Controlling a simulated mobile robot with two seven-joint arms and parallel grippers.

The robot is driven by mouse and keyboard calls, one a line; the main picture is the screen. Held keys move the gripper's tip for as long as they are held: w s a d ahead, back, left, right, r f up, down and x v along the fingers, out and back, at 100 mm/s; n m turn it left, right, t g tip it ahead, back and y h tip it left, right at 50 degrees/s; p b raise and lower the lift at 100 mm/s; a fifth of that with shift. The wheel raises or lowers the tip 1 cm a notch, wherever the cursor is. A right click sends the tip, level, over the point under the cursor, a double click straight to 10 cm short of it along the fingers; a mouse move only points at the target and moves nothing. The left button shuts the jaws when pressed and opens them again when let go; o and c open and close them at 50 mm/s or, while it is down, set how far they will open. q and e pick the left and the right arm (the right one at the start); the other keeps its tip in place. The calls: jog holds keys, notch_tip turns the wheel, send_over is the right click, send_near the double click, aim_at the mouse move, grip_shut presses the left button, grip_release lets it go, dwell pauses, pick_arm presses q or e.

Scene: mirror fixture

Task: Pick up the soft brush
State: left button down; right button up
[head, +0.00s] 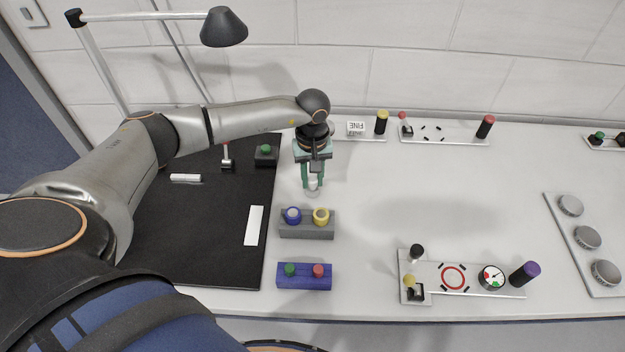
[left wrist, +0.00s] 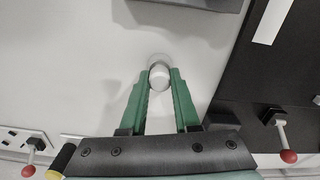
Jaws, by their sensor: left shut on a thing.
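My left gripper (head: 313,184) has green fingers and points down over the white table, just behind the grey block. It is shut on a small pale, round-ended thing, which I take for the soft brush (head: 313,187). In the left wrist view the soft brush (left wrist: 159,74) shows as a whitish disc between the fingertips (left wrist: 159,80). Its lower part is hard to make out, and I cannot tell whether it touches the table. My right gripper is in neither view.
A grey block (head: 307,231) with blue and yellow rings and a blue block (head: 304,283) with green and red knobs stand in front. A black mat (head: 200,240) lies left, with a white stick (head: 186,178). A gauge panel (head: 440,292) is front right. The middle table is clear.

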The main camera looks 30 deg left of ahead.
aim_at(314, 178)
pick_arm(q)
jog(key=shift+r, duration=0.45)
notch_tip(314, 178, up, 2)
jog(key=shift+d+r+b, duration=0.15)
jog(key=shift+r+b, duration=0.1)
jog(key=shift+b, duration=0.25)
jog(key=s+d+r+b, duration=0.2)
jog(key=s+d+r, duration=0.5)
jog(key=d+r, duration=0.2)
jog(key=d, duration=0.2)
jog(key=shift+d+r, duration=0.3)
jog(key=shift+d, duration=0.1)
jog(key=c, duration=1.3)
grip_release()
grip_shut()
